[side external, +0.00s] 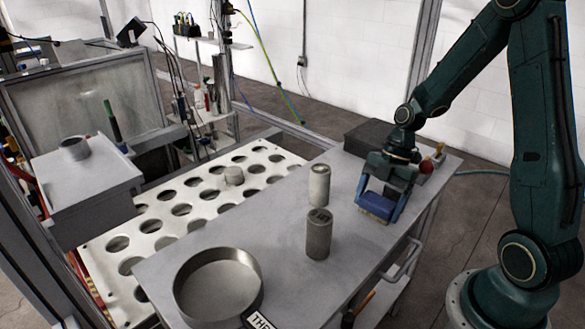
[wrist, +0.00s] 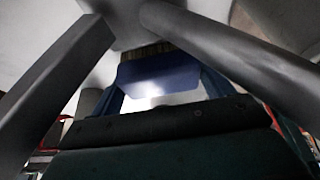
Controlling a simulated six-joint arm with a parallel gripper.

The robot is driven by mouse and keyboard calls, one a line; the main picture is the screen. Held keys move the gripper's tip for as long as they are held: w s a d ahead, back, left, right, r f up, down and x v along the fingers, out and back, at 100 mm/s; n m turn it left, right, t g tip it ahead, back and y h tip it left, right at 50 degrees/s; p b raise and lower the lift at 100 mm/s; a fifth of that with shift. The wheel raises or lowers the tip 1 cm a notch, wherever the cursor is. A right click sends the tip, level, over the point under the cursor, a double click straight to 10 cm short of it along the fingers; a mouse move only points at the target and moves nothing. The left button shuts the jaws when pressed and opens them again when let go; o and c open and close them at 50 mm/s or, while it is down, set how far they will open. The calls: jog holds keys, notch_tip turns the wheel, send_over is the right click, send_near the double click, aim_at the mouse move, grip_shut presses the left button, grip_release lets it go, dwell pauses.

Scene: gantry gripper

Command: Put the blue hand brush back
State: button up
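The blue hand brush (side external: 376,206) is at the right part of the grey table, low over its top; I cannot tell whether it touches the table. My gripper (side external: 382,204) points down, with one finger at each end of the brush, shut on it. In the wrist view the blue brush (wrist: 158,78) sits between my two blue fingers, with a strip of brown bristles at its upper edge. My gripper (wrist: 160,85) hides part of the brush there.
Two grey cylinders, one (side external: 319,185) behind the other (side external: 319,234), stand left of the brush. A round shallow pan (side external: 217,287) is at the table's front left. A dark box (side external: 369,136) lies behind my gripper. A white plate with holes (side external: 205,195) adjoins the table's left side.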

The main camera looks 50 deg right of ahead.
jog(key=o, duration=0.3)
jog(key=shift+r, duration=0.15)
jog(key=v, duration=1.2)
dwell(0.5)
jog(key=s+a+r+m+t+h, duration=0.2)
jog(key=s+a+r+m, duration=0.2)
jog(key=m, duration=0.5)
jog(key=s+a+r+m+t+h, duration=0.2)
jog(key=s+a+r+m, duration=0.3)
jog(key=s+a+m, duration=0.3)
jog(key=shift+a+m+t, duration=0.25)
jog(key=shift+m+t, duration=0.25)
jog(key=shift+t, duration=0.3)
